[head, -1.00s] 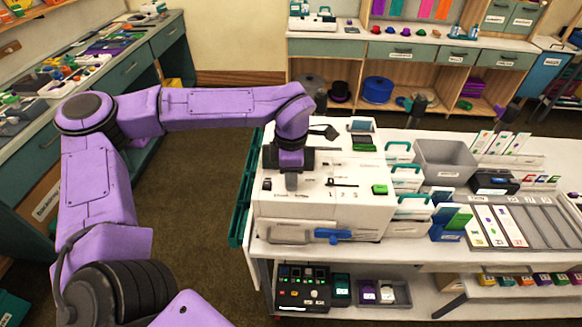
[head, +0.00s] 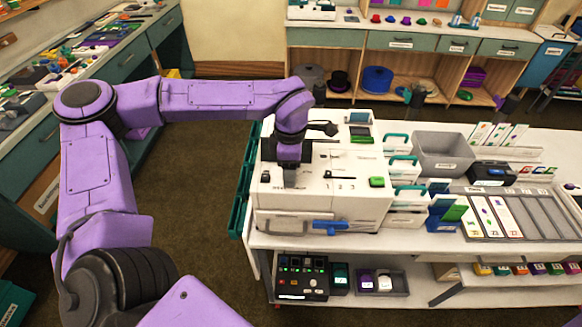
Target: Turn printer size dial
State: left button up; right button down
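The white printer (head: 335,205) stands at the left end of the white table. Its top has a dark slider (head: 341,174) above the marks 1, 2 and 3, a green button (head: 376,181) at the right and a small dark knob (head: 265,177) at the left. My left gripper (head: 290,182) points down over the printer's top, between the knob and the slider, just above a printed label. Its fingers hide the spot beneath them, so I cannot tell whether they touch or hold a dial. Their opening is too small to judge. My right gripper is out of view.
A blue lever (head: 330,227) sticks out at the printer's front. Trays with teal handles (head: 408,195), a grey bin (head: 443,152) and a slotted card tray (head: 540,218) stand to the right. A black control box (head: 302,275) sits on the lower shelf.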

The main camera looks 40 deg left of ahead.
pick_arm(q)
notch_tip(320, 180, up, 11)
jog(key=b, duration=0.2)
jog(key=shift+f, duration=0.2)
dwell(0.4)
